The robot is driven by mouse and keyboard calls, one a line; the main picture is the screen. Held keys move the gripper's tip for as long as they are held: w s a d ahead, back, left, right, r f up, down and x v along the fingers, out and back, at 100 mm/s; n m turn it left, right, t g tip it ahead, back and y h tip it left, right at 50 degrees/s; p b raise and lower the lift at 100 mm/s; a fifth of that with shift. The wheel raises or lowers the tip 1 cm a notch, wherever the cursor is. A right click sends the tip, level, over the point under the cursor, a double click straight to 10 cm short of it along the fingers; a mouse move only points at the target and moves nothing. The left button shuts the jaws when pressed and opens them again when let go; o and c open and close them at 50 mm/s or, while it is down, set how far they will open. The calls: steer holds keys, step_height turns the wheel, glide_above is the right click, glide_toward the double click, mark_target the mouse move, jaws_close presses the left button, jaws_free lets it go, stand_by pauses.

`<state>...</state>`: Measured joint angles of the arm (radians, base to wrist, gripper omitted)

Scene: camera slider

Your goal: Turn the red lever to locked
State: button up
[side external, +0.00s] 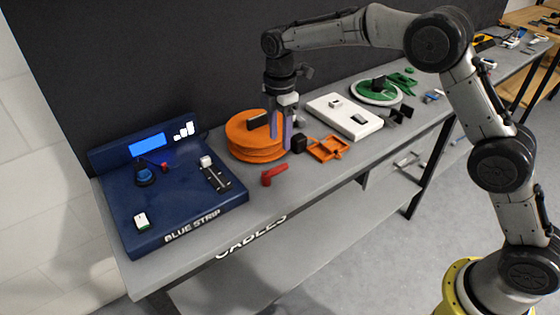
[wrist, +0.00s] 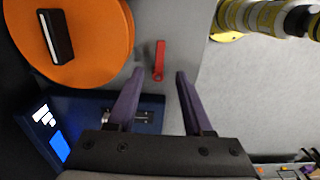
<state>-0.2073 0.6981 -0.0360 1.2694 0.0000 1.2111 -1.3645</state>
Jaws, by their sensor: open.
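The red lever (side external: 273,174) sits at the front edge of the grey bench, in front of the orange round stack. In the wrist view the red lever (wrist: 159,60) is a narrow bar, ahead of and roughly centred between my fingertips. My gripper (side external: 280,146) points down over the bench beside the orange stack, with its purple fingers apart and nothing between them. The fingers of my gripper (wrist: 160,73) also show apart in the wrist view. They look apart from the lever; the height gap is hard to judge. I can read no locked mark.
The orange stack (side external: 248,150) with a black block on top stands close to my fingers. A blue console (side external: 190,213) with a screen and controls is at left. An orange frame (side external: 326,150) and a white panel (side external: 357,122) lie right. Floor is open in front.

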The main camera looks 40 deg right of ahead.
mark_target(280, 167)
step_height(280, 167, down, 9)
steer(key=shift+r, duration=0.1)
steer(key=shift+c, duration=0.2)
jaws_close()
stand_by(1.5)
